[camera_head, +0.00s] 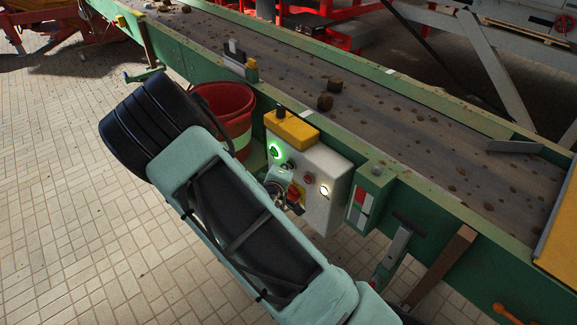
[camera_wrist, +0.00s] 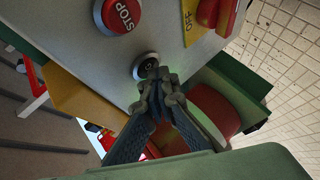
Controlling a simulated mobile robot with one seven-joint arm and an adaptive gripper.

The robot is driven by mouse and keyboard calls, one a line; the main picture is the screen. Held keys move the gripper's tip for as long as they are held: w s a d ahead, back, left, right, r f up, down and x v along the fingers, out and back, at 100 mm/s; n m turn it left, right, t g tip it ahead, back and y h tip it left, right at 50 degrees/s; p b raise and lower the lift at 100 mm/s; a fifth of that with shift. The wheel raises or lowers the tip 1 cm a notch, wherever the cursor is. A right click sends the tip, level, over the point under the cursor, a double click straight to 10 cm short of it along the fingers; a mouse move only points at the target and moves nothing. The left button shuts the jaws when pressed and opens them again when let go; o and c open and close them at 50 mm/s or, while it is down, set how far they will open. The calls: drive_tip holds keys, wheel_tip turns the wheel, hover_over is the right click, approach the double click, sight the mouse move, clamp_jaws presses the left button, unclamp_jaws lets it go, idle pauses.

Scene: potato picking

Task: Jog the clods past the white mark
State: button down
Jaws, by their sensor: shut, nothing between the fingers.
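Two brown clods, a larger one (camera_head: 325,102) and one just behind it (camera_head: 335,86), lie on the grey conveyor belt (camera_head: 420,125) in the head view. A small white mark (camera_head: 390,71) is on the belt's far green rail; a pale mark (camera_head: 308,113) is on the near rail. A light control box (camera_head: 322,168) hangs on the near side, with a green-lit button (camera_head: 274,151) and a white-lit button (camera_head: 324,190). My gripper (camera_wrist: 153,72) is shut and empty, its tips at a round black button (camera_wrist: 145,62); I cannot tell if it is pressed.
A red STOP button (camera_wrist: 118,14) and a red-yellow OFF switch (camera_wrist: 207,14) sit close to my fingers. A yellow cover (camera_head: 291,129) tops the box. Small crumbs litter the belt.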

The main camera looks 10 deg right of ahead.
idle(0.5)
drive_tip(key=shift+s+a, duration=0.45)
drive_tip(key=shift+a, duration=0.25)
drive_tip(key=a, duration=0.1)
drive_tip(key=s+a+p, duration=0.1)
drive_tip(key=a, duration=0.1)
drive_tip(key=s+a, duration=0.1)
drive_tip(key=shift+s+a, duration=0.2)
drive_tip(key=shift+s, duration=0.05)
drive_tip(key=shift+w+r, duration=0.1)
idle(0.9)
